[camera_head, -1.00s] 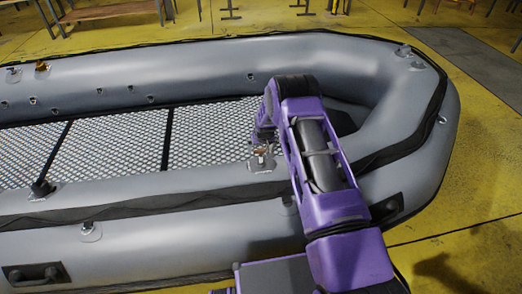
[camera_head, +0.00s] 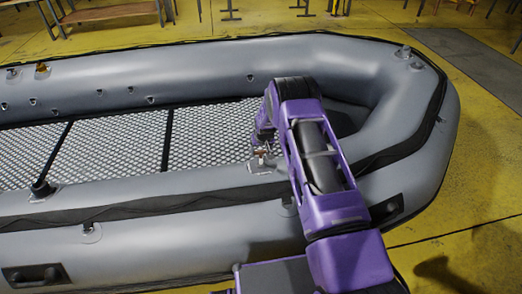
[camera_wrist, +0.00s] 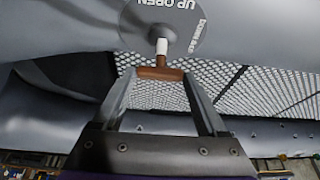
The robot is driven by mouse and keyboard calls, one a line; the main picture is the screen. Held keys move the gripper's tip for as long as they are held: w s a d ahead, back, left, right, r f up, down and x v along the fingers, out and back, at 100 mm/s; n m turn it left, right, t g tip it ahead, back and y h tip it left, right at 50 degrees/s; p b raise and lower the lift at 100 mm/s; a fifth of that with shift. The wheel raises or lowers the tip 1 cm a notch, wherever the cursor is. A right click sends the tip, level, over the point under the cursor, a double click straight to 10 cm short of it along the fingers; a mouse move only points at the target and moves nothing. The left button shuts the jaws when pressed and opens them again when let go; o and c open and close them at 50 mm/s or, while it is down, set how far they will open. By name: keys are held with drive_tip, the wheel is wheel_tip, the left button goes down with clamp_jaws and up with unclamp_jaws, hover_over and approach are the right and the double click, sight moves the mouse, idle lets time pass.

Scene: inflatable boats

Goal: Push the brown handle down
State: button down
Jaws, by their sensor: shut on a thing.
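The brown handle (camera_wrist: 160,73) is a short crossbar on a white stem (camera_wrist: 162,46) in the wrist view. The stem comes out of a round grey patch (camera_wrist: 185,25) printed "UP OPEN" on the boat's tube. My gripper (camera_wrist: 160,78) has one finger at each end of the brown bar and is shut on it. In the head view my gripper (camera_head: 262,152) is at the inner side of the near tube, mostly behind my purple arm, and the handle is too small there to make out clearly.
The grey inflatable boat (camera_head: 170,220) fills most of the head view, with a mesh-patterned floor (camera_head: 110,145). A black fitting (camera_head: 41,187) stands on the near tube at left. Tables (camera_head: 110,12) stand at the back. Yellow floor (camera_head: 485,150) is clear at right.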

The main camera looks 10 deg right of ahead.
sight(261, 157)
drive_tip(key=shift+s+f, duration=0.2)
drive_tip(key=shift+f, duration=0.55)
drive_tip(key=shift+s+f, duration=0.2)
drive_tip(key=shift+f, duration=0.55)
unclamp_jaws()
drive_tip(key=shift+r, duration=0.1)
drive_tip(key=shift+r, duration=0.35)
drive_tip(key=p+v, duration=0.2)
drive_tip(key=v, duration=1.4)
drive_tip(key=shift+s+r+p, duration=0.2)
drive_tip(key=shift+s+p, duration=0.1)
drive_tip(key=shift+p, duration=0.1)
